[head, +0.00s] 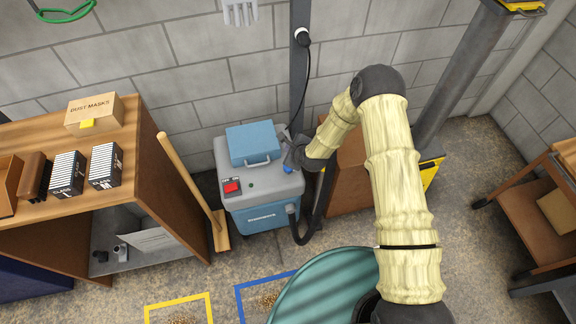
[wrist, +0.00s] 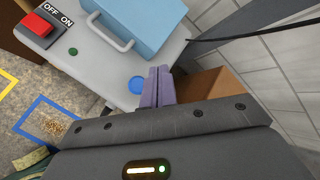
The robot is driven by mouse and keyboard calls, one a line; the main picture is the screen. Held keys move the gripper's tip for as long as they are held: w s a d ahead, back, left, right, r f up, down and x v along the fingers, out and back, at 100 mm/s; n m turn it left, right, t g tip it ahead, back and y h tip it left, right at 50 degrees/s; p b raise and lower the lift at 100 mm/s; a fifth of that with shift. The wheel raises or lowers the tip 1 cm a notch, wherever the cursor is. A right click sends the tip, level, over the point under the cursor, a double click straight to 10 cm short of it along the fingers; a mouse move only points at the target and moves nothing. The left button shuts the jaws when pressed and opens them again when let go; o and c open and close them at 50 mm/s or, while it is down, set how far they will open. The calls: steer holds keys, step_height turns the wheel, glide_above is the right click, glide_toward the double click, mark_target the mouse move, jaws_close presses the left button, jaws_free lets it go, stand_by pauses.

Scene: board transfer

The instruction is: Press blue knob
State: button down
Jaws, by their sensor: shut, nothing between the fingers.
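The blue knob (wrist: 137,85) is a round blue disc on the grey top of the machine (wrist: 95,70). In the head view the knob (head: 288,169) shows at the right edge of the machine's top, just below my gripper. My gripper (wrist: 158,72) is shut and empty, its two purple-grey fingers together just right of the knob in the wrist view. In the head view my gripper (head: 291,157) is partly hidden by my wrist. I cannot tell whether the fingertips touch the machine's top.
A red switch (head: 232,187) marked ON and OFF and a blue lid with a handle (head: 252,144) share the machine's top. A broom (head: 187,183) leans left of it by a wooden bench (head: 150,160). A black hose (head: 305,225) and brown box (head: 348,180) are at right.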

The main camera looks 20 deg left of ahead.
steer(key=shift+f+b, duration=2.9)
steer(key=shift+f, duration=1.45)
steer(key=shift+w+d, duration=0.1)
steer(key=shift+f+b, duration=0.3)
steer(key=shift+f, duration=0.05)
